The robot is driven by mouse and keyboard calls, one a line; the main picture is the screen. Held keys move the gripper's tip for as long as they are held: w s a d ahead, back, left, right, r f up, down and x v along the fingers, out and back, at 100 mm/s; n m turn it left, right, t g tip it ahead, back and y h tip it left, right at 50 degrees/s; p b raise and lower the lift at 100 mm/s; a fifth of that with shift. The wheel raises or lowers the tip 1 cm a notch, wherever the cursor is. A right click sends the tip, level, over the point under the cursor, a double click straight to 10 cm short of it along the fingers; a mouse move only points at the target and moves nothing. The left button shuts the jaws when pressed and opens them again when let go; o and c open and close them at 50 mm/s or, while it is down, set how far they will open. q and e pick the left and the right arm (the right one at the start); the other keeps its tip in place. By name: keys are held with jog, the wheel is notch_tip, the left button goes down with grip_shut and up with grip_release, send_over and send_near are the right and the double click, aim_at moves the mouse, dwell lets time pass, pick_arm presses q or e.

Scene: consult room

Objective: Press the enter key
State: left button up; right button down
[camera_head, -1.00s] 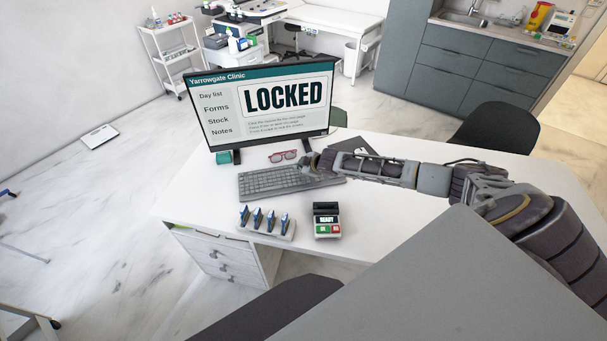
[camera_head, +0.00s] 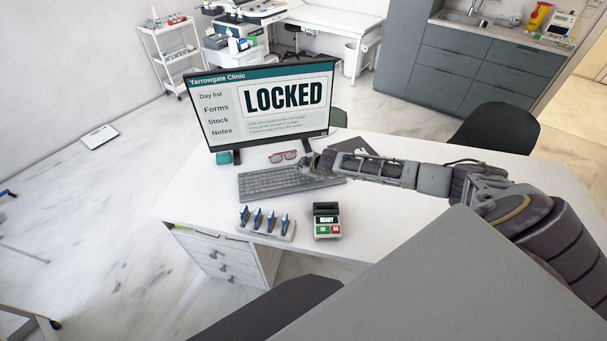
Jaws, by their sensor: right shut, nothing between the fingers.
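A grey keyboard (camera_head: 268,183) lies on the white desk in front of the monitor. My right gripper (camera_head: 308,166) is shut and empty, reaching in from the right. Its fingertips are over the right part of the keyboard, near its back edge. The enter key is too small to make out, and the gripper partly covers that area. I cannot tell whether the fingertips touch a key. The monitor (camera_head: 222,105) shows "LOCKED" in large letters under "Yarrowgate Clinic". My left gripper is not in view.
Red glasses (camera_head: 283,157) lie behind the keyboard. A card terminal (camera_head: 326,221) reading "READY" and a rack with several blue items (camera_head: 265,221) stand in front of it. A dark flat object (camera_head: 352,147) lies beyond my gripper. The desk (camera_head: 400,225) is clear at the front right.

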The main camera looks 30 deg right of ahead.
aim_at(301, 175)
jog(key=shift+f, duration=0.75)
dwell(1.2)
jog(key=shift+r, duration=0.1)
jog(key=shift+r+p, duration=0.7)
jog(key=shift+p, duration=0.15)
dwell(0.4)
jog(key=shift+r+p, duration=1.4)
jog(key=shift+p, duration=0.05)
jog(key=shift+r+p, duration=1)
jog(key=shift+r, duration=0.15)
jog(key=shift+f, duration=0.1)
